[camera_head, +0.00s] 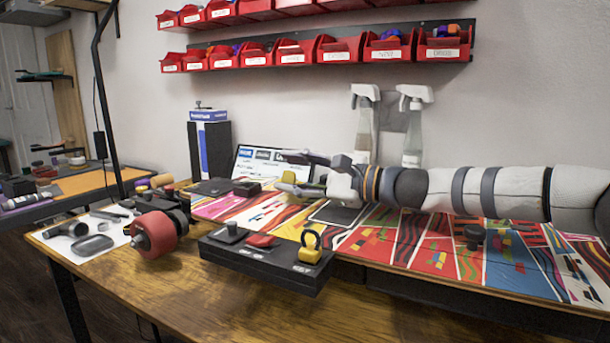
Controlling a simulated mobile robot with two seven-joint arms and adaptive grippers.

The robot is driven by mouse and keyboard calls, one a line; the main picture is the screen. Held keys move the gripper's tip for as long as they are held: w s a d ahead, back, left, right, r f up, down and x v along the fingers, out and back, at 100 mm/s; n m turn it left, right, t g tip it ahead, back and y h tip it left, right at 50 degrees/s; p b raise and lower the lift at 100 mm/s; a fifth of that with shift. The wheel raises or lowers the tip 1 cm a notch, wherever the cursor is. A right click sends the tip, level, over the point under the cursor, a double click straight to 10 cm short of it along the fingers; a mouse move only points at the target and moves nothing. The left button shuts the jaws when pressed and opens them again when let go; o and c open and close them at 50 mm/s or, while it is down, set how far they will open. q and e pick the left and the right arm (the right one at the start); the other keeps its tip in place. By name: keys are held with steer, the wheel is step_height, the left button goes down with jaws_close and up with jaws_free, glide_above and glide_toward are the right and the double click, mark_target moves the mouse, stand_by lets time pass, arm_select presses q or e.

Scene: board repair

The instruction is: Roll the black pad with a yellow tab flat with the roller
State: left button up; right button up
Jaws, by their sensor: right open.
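A roller with a red drum (155,235) and dark end parts stands at the table's front left, beside the black tray. My right gripper (284,172) reaches in from the right above the board (405,240). Its fingers are spread and empty, well apart from the roller. A flat black pad (340,213) lies on the board below the wrist, partly covered by the arm; I cannot make out a yellow tab on it. Another dark flat piece (214,187) lies at the board's far left. My left gripper is not in view.
A black tray (270,264) holds a black piece, a red piece and a yellow ring-topped piece (311,245). Two spray bottles (412,130) stand behind my arm. Bare wood shows along the front (200,300).

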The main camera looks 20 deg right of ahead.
steer(key=v, duration=1.1)
steer(key=shift+s+d, duration=0.1)
steer(key=shift+s, duration=0.05)
